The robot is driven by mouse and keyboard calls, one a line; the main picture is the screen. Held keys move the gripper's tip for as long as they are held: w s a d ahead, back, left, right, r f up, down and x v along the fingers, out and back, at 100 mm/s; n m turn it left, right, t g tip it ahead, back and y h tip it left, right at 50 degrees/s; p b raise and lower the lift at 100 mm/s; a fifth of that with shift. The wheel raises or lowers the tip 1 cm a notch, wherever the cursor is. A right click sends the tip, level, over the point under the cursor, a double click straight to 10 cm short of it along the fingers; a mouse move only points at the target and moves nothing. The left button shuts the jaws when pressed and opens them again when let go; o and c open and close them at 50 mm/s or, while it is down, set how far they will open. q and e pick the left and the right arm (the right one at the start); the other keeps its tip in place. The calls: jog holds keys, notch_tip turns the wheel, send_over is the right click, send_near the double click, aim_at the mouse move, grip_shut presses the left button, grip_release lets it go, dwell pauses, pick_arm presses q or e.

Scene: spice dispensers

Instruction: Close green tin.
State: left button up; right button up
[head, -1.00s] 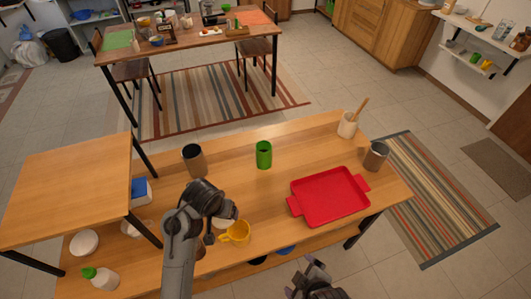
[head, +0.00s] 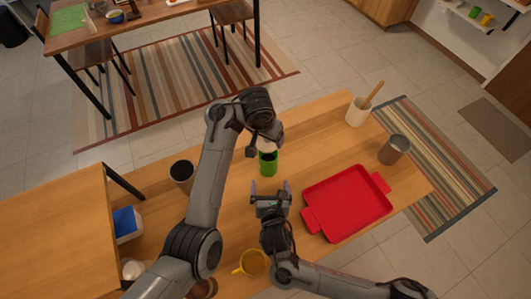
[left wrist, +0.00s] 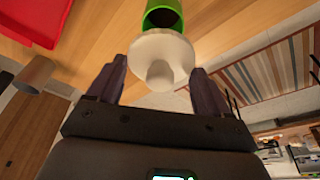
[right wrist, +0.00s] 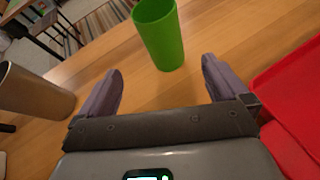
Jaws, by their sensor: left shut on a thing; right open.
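The green tin (head: 268,164) stands upright on the wooden table; the right wrist view (right wrist: 162,38) shows it just beyond my right fingertips. Its mouth is open and dark inside in the left wrist view (left wrist: 164,16). My left gripper (left wrist: 155,82) is shut on a cream lid (left wrist: 160,58) by its round knob. In the head view the lid (head: 268,144) is at the tin's top, and the left wrist view shows part of the mouth uncovered. My right gripper (head: 270,187) is open and empty, with its fingers pointing at the tin from the near side.
A red tray (head: 347,203) lies right of the tin. A dark-mouthed brown cup (head: 182,176) stands to the left, and a yellow mug (head: 251,263) near the front. A grey cup (head: 394,149) and a white utensil pot (head: 357,111) stand at the right end.

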aim_at(269, 166)
pick_arm(q)
jog(key=shift+w+d+r, duration=0.1)
jog(key=shift+w+d, duration=0.1)
jog(key=shift+w, duration=0.2)
pick_arm(e)
jog(key=shift+w+d+n, duration=0.1)
jog(key=shift+w+n, duration=0.4)
jog(key=shift+w, duration=0.15)
jog(key=x, duration=1.2)
jog(key=shift+r, duration=0.1)
jog(key=c, duration=1.4)
pick_arm(q)
jog(key=shift+f, duration=2.5)
pick_arm(e)
jog(key=shift+c, duration=0.2)
